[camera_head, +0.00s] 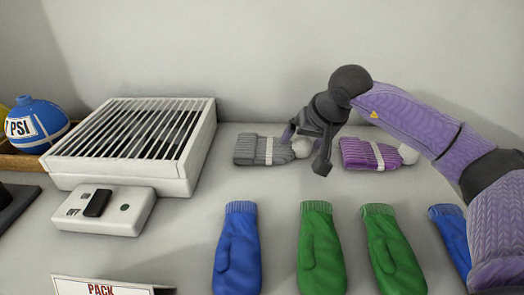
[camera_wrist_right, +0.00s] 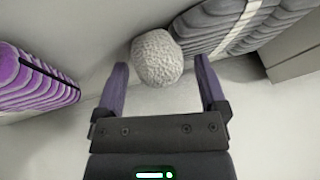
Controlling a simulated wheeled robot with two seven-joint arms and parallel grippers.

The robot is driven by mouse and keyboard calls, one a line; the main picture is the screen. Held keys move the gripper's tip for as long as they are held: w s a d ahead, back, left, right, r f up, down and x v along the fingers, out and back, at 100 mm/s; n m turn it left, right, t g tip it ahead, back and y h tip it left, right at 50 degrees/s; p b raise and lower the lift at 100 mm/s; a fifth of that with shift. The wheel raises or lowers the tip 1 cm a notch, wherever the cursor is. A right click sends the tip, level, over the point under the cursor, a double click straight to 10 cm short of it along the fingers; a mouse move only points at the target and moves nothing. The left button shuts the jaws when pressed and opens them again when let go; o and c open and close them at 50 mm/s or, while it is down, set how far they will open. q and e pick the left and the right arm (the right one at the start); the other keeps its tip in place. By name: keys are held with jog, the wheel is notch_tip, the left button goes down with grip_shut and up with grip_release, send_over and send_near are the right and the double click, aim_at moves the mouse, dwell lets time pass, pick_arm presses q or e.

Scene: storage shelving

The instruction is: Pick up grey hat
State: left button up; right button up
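The grey hat (camera_head: 262,150) lies on the surface in the head view, with a pale band across it and a whitish pompom at its right end. My right gripper (camera_head: 305,148) is over the pompom end of the hat. In the right wrist view the pompom (camera_wrist_right: 157,58) shows between the tips of my open right gripper (camera_wrist_right: 163,75), and the grey hat (camera_wrist_right: 225,28) extends to the upper right. I cannot tell whether the fingers touch the pompom. My left gripper is not in view.
A purple hat (camera_head: 368,154) lies just right of the gripper. Blue mittens (camera_head: 237,250) and green mittens (camera_head: 322,250) lie in front. A white slatted box (camera_head: 190,150) with a switch unit (camera_head: 105,210) stands left. A blue ball (camera_head: 38,125) is far left. The wall is close behind.

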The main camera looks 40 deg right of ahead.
jog(key=c, duration=1.1)
jog(key=shift+o, duration=0.2)
